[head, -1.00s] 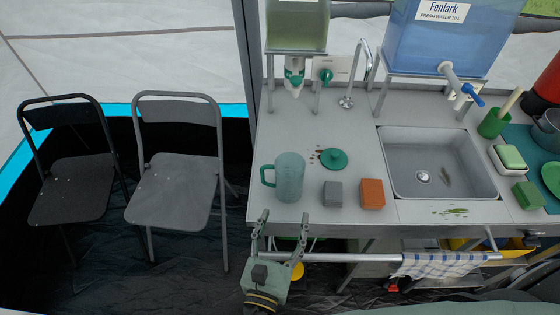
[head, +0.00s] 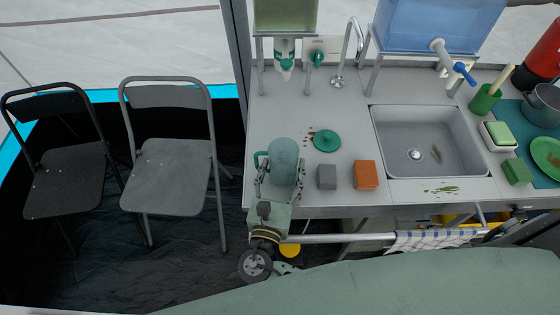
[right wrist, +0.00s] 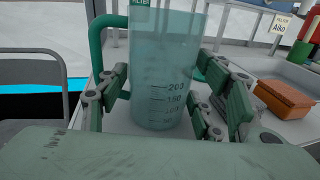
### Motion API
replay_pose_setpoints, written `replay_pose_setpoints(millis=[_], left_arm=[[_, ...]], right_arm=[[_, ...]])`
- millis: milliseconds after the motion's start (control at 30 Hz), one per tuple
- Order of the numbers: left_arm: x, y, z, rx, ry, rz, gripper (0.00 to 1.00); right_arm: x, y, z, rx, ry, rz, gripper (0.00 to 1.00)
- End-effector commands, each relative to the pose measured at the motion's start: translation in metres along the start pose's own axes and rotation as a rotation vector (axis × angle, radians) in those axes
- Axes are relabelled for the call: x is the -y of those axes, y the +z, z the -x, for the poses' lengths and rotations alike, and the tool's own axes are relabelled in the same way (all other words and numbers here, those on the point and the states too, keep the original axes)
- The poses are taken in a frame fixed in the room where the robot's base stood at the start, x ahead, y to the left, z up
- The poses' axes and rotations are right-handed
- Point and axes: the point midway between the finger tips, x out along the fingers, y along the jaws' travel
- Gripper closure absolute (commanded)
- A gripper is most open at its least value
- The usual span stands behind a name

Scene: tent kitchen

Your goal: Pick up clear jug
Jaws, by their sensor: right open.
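The clear jug (head: 285,156) is a teal-tinted see-through jug with a green handle on its left side. It stands upright near the counter's front left edge. My right gripper (head: 279,186) is open at the front of the jug, its fingers to either side of the lower body. In the right wrist view the jug (right wrist: 168,70) stands between the open fingers (right wrist: 160,108), with measuring marks facing me. I cannot tell whether a finger touches it. My left gripper does not show.
A green lid (head: 326,140) lies behind and right of the jug. A grey block (head: 327,176) and an orange block (head: 366,174) stand to its right, close to the gripper. A rail (head: 340,238) runs along the counter front. The sink (head: 440,184) is farther right.

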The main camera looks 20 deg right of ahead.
Motion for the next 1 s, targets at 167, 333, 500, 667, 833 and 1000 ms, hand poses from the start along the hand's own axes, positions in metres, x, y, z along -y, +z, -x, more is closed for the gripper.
replay_pose_setpoints(millis=[167, 333, 500, 667, 833, 1000], left_arm=[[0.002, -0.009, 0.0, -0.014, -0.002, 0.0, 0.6], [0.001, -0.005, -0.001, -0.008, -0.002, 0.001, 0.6], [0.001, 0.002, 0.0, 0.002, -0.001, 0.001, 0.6], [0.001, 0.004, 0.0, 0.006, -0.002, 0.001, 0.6], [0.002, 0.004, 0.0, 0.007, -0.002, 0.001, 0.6], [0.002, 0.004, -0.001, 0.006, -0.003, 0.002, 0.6]], right_arm=[[0.0, -0.001, 0.0, 0.0, 0.0, 0.0, 0.4], [0.0, -0.001, 0.0, 0.0, 0.0, 0.0, 0.55], [0.0, -0.001, 0.0, 0.0, 0.0, 0.0, 0.7], [0.0, 0.0, 0.0, 0.001, 0.0, -0.001, 0.76], [0.0, 0.001, 0.0, 0.001, 0.0, -0.001, 0.76], [-0.001, 0.009, 0.0, 0.001, 0.0, -0.003, 0.76]])
